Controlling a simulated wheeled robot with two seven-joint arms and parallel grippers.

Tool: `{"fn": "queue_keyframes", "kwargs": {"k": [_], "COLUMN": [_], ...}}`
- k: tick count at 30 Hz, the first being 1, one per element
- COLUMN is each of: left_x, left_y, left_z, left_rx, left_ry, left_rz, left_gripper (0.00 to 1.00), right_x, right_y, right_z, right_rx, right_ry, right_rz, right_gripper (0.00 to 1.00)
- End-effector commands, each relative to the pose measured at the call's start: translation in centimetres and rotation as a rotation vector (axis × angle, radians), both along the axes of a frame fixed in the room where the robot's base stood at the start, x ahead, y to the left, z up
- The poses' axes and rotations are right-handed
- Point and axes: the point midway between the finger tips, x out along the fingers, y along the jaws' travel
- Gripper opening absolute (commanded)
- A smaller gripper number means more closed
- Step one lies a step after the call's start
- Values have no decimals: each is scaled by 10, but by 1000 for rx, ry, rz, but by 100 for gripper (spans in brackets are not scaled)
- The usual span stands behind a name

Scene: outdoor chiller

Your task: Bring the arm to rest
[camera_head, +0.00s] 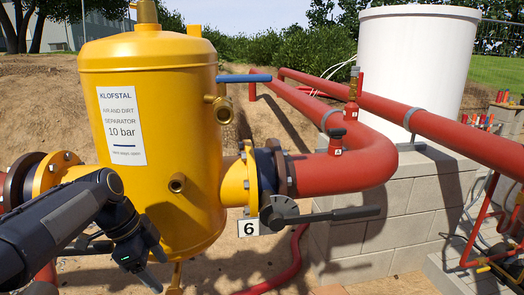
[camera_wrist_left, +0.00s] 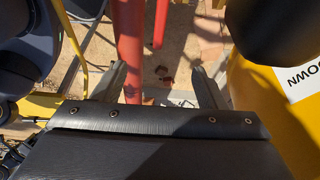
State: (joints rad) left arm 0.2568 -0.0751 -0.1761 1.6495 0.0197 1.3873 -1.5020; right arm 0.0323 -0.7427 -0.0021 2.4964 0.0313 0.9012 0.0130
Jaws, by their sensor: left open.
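My left arm comes in from the left in the head view, and its dark gripper (camera_head: 157,270) points down in front of the lower part of the yellow separator tank (camera_head: 150,130). In the left wrist view the two fingers of my left gripper (camera_wrist_left: 158,78) stand apart with nothing between them. Red pipes and paved ground show beyond and below them. I cannot tell the exact gap between the gripper and the tank. My right arm and gripper are not in view.
A black lever valve (camera_head: 285,212) with a handle reaching right sits below the red pipe (camera_head: 340,172), beside a "6" sign (camera_head: 248,227). Block walls (camera_head: 410,215) and a white tank (camera_head: 415,70) stand right.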

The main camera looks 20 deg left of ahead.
Motion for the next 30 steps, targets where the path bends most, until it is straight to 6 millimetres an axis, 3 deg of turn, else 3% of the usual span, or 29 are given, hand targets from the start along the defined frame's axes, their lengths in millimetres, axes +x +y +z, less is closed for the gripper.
{"fn": "queue_keyframes", "kwargs": {"k": [4,7,13,18,24,30], "left_x": [-3,-15,-61,-98,-119,-121], "left_y": [-6,-26,-96,-142,-165,-167], "left_z": [3,10,15,0,-17,-20], "left_rx": [-7,-34,-169,-308,-405,-418], "left_ry": [-1,-3,10,43,76,84], "left_rz": [28,137,551,876,1072,1100], "left_gripper": [66,66,66,66,66,66], "right_x": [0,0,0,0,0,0], "right_y": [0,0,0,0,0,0], "right_z": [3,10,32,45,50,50], "right_rx": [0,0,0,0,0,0], "right_ry": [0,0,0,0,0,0], "right_rz": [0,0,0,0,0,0], "right_gripper": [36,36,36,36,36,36]}}
